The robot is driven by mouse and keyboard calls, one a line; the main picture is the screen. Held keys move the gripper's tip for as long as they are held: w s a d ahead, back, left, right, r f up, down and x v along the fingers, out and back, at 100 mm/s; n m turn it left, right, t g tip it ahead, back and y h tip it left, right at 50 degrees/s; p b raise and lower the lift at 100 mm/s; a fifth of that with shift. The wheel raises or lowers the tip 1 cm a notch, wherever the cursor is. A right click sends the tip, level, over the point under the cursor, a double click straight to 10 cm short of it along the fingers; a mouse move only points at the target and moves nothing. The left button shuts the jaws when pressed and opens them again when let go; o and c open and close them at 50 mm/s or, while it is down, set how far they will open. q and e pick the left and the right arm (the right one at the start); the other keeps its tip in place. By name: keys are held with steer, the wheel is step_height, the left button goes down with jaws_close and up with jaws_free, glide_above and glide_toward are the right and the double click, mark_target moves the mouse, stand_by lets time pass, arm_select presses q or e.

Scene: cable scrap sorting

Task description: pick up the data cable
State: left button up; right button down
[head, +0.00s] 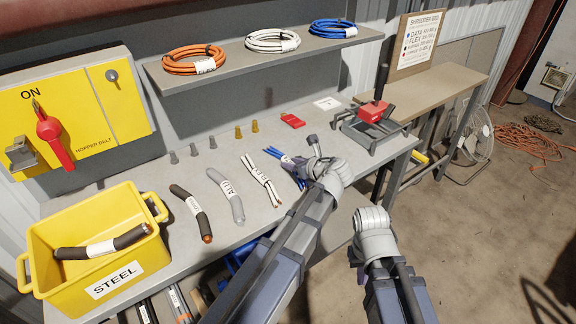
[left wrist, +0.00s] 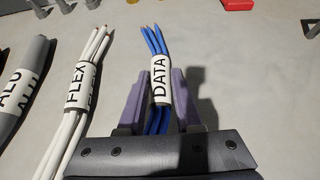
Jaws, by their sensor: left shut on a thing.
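The data cable (head: 273,153) is a short bundle of blue strands with a white label, at the right end of the row of cable pieces on the grey bench. In the left wrist view, the data cable (left wrist: 159,88) runs between the purple fingers, its DATA label facing up. My left gripper (head: 302,172) is shut on it, low over the bench; I cannot tell whether the cable touches the surface. The lower strands are hidden by the gripper body. My right gripper (head: 356,260) is over the floor beyond the bench's front edge, its fingers mostly hidden.
The white FLEX bundle (head: 262,180) lies close left of the data cable, then the grey ALU cable (head: 226,195) and a black cable (head: 190,212). A yellow STEEL bin (head: 50,240) holds another cable.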

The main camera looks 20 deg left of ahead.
arm_select(q)
jaws_close()
steer(key=shift+r, duration=0.15)
step_height(320, 180, up, 10)
steer(key=p, duration=1)
